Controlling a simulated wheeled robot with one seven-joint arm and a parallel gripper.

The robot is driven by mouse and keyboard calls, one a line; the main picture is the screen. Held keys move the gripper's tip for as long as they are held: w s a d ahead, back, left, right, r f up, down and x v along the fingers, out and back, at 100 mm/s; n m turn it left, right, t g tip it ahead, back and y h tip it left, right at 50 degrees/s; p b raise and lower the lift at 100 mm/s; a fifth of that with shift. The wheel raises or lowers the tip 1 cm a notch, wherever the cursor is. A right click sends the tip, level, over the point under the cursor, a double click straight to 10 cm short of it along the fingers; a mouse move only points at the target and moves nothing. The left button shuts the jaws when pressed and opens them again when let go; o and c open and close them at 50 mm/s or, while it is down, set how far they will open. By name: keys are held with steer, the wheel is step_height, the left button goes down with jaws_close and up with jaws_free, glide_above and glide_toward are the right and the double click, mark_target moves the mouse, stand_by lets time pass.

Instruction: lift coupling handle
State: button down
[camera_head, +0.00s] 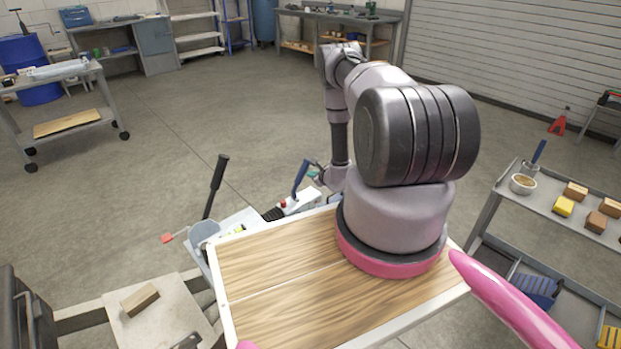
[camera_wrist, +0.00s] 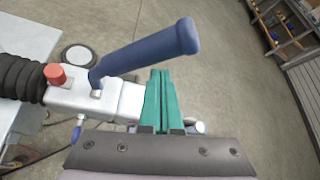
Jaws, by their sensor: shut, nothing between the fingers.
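The coupling handle (camera_wrist: 150,50) is a thick blue lever that slants up and to the right from the white coupling body (camera_wrist: 108,100) in the wrist view. In the head view the blue handle (camera_head: 299,182) stands tilted above the white coupling (camera_head: 304,200), just past the far edge of my wooden deck. My gripper (camera_wrist: 161,78) has green fingers, which are shut together and empty. In the head view my gripper (camera_head: 314,173) is small and partly hidden by my arm.
A red knob (camera_wrist: 55,74) and a black ribbed bellows (camera_wrist: 20,78) sit left of the handle. A black-gripped lever (camera_head: 216,186) stands farther left in the head view. A cart with blocks (camera_head: 560,208) is at right. Concrete floor beyond the coupling is open.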

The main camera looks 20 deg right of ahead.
steer(key=shift+s+a+r, duration=0.2)
steer(key=shift+a+r, duration=0.15)
steer(key=shift+a, duration=0.35)
steer(key=shift+a, duration=0.15)
